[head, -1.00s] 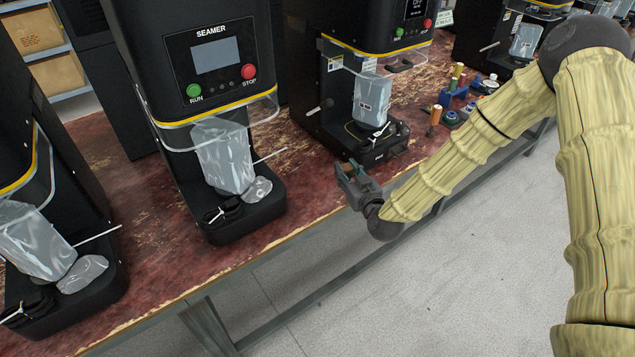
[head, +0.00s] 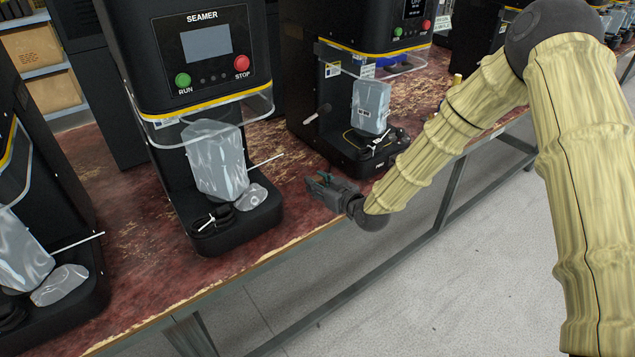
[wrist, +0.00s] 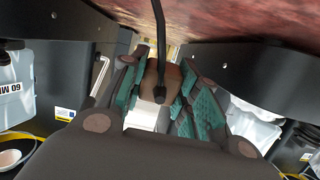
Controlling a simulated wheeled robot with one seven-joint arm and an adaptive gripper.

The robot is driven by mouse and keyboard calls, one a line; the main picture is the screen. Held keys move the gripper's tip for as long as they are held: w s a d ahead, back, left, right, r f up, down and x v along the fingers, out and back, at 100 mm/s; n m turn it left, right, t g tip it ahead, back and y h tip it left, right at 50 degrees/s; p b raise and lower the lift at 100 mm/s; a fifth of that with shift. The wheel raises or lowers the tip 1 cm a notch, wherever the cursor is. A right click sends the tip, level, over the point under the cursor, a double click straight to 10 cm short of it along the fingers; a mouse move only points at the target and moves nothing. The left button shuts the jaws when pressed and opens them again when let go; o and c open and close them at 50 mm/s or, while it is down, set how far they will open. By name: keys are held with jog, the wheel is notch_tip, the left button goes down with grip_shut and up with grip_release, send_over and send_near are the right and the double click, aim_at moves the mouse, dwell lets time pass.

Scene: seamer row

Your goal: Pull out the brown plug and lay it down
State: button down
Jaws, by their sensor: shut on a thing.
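The brown plug (wrist: 155,80) sits between the teal pads of my gripper (wrist: 165,98) in the wrist view. The gripper is shut on it, and a black cable (wrist: 160,30) runs from the plug toward the top of the picture. No socket shows around the plug. In the head view my gripper (head: 328,188) is at the bench's front edge, between the seamer with the RUN and STOP buttons (head: 210,60) and the machine to its right (head: 345,60). The plug is too small and covered there to make out clearly.
The worn red bench top (head: 140,225) has bare room left of the near seamer and a strip between the machines. Clear pouches (head: 217,160) stand on the seamers' bases. Grey floor lies in front.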

aim_at(318, 205)
jog(key=shift+f+b, duration=1.05)
jog(key=shift+f, duration=1.35)
jog(key=c, duration=1)
grip_release()
jog(key=shift+s+d, duration=0.1)
jog(key=v, duration=1.1)
jog(key=shift+s+d+r, duration=0.1)
jog(key=shift+s+d, duration=0.05)
jog(key=shift+s, duration=0.15)
